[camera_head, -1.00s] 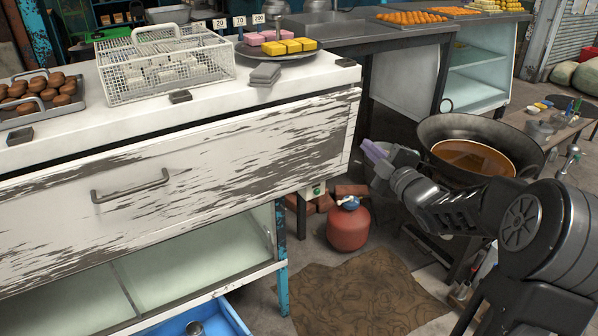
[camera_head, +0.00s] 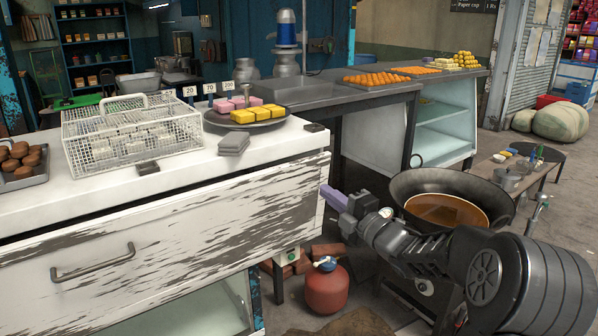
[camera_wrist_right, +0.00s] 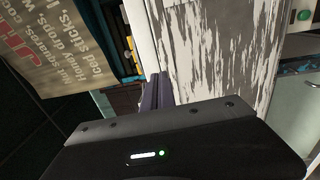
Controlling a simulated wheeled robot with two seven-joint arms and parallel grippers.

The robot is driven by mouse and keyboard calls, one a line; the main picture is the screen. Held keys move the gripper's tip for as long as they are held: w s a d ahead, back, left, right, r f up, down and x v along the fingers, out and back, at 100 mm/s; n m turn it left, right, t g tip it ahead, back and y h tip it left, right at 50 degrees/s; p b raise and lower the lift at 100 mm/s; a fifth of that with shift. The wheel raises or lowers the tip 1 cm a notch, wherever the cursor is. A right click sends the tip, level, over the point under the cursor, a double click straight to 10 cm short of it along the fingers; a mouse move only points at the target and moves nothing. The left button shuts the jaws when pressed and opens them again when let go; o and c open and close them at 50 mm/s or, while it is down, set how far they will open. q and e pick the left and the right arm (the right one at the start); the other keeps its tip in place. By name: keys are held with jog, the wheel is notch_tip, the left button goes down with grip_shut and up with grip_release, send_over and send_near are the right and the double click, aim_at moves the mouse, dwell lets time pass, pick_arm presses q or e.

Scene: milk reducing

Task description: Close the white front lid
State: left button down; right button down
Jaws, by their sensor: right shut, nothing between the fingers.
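The white front lid (camera_head: 170,250) is a worn, paint-chipped panel with a grey bar handle (camera_head: 93,264) on the front of the counter. A dark gap runs between its upper edge and the white countertop. My right gripper (camera_head: 328,195) has purple fingers, closed together and empty, at the lid's right end. In the right wrist view the fingers (camera_wrist_right: 155,90) lie right beside the edge of the worn white lid (camera_wrist_right: 225,45). I cannot tell whether they touch it. My left gripper is out of view.
A wire basket (camera_head: 132,137), a plate of pink and yellow sweets (camera_head: 246,119) and a tray of brown balls (camera_head: 22,168) stand on the countertop. A red gas cylinder (camera_head: 326,288) stands below my right gripper. A wok of oil (camera_head: 408,190) is to its right.

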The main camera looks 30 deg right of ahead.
aim_at(292, 166)
jog(key=w+p, duration=0.1)
jog(key=w, duration=0.3)
jog(key=w+r+p, duration=0.1)
jog(key=w, duration=0.7)
jog(key=shift+w+a+r+p, duration=0.15)
jog(key=shift+a+p, duration=0.25)
jog(key=shift+w+a+r+p, duration=0.15)
jog(key=shift+w+r+p, duration=0.2)
jog(key=shift+w, duration=0.2)
jog(key=shift+w+g, duration=0.3)
jog(key=shift+w, duration=0.1)
jog(key=shift+w+f, duration=0.1)
